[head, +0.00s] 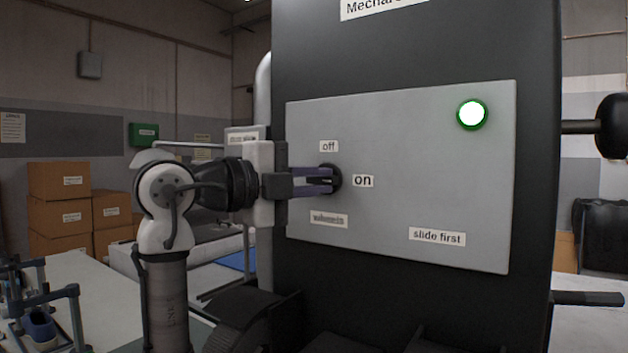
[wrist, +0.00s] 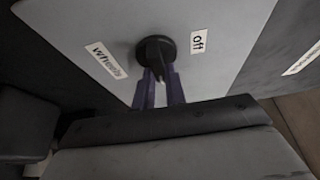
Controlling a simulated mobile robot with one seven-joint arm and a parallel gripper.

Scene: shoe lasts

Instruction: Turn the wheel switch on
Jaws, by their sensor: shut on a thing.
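The wheel switch (head: 333,179) is a round black knob on a light grey panel (head: 420,140), with a label "off" (head: 329,146) above it and a label "on" (head: 363,181) to its right. My gripper (head: 322,180) reaches in from the left, and its purple fingers are shut on the knob. The knob also shows in the wrist view (wrist: 155,49), with the fingers (wrist: 160,84) at its raised grip and the "off" label beside it. The fingers partly hide the knob in the head view, and I cannot tell its exact pointing direction there.
A lit white lamp with a green ring (head: 472,114) is at the panel's upper right. The panel is on a dark machine cabinet (head: 400,50). Cardboard boxes (head: 59,182) stand at the far left.

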